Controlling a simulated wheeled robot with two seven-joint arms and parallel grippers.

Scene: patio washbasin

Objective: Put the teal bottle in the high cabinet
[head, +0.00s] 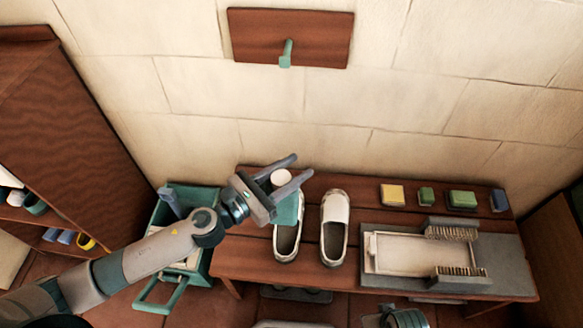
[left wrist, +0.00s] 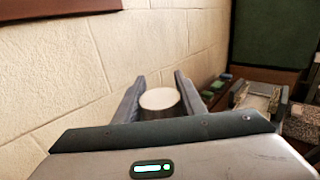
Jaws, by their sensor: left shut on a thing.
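The teal bottle (head: 287,208) with a round white cap is in my left gripper (head: 300,167), above the left part of the wooden bench. The gripper's two grey fingers are on either side of it. In the left wrist view the white cap of the teal bottle (left wrist: 160,99) shows between the fingertips of my left gripper (left wrist: 158,95); its body is mostly hidden. A tall wooden cabinet (head: 65,120) stands at the left, with open shelves low on its left side. I cannot tell whether this is the high cabinet. My right gripper is not in view.
Cream shoes (head: 335,228) stand on the bench (head: 240,262) below the gripper. A tray (head: 400,253) with brushes and several small blocks are to the right. A teal crate (head: 205,192) is left of the bench. A brown wall board (head: 325,40) hangs above.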

